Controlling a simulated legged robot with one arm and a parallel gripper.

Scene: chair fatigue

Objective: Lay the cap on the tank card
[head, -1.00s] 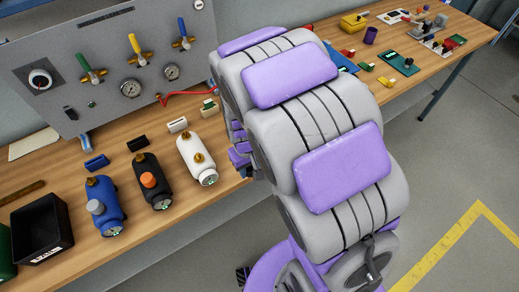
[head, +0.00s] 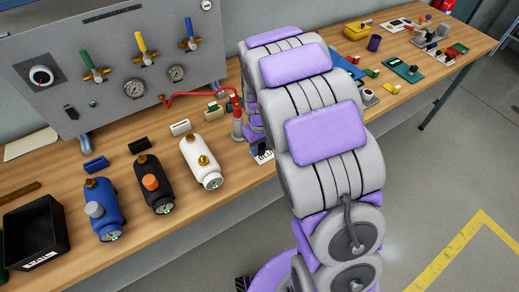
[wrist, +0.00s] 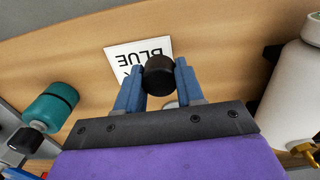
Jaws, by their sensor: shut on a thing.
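My gripper (wrist: 158,82) has blue fingers shut on a black round cap (wrist: 159,74). In the wrist view the cap is over the edge of a white card (wrist: 118,58) lettered "BLUE", with more lettering partly hidden. I cannot tell whether the cap touches the card. In the head view a white card (head: 262,157) shows at the arm's left side on the bench, and my arm hides most of the gripper. The white tank (head: 201,162), the black tank (head: 148,172) with an orange cap, and the blue tank (head: 99,192) with a grey cap lie to the left.
A teal cylinder (wrist: 52,105) lies left of the gripper in the wrist view. A red-topped grey cylinder (head: 237,124) stands beside the card in the head view. A gauge panel (head: 110,60) backs the bench, and a black bin (head: 35,235) is at left.

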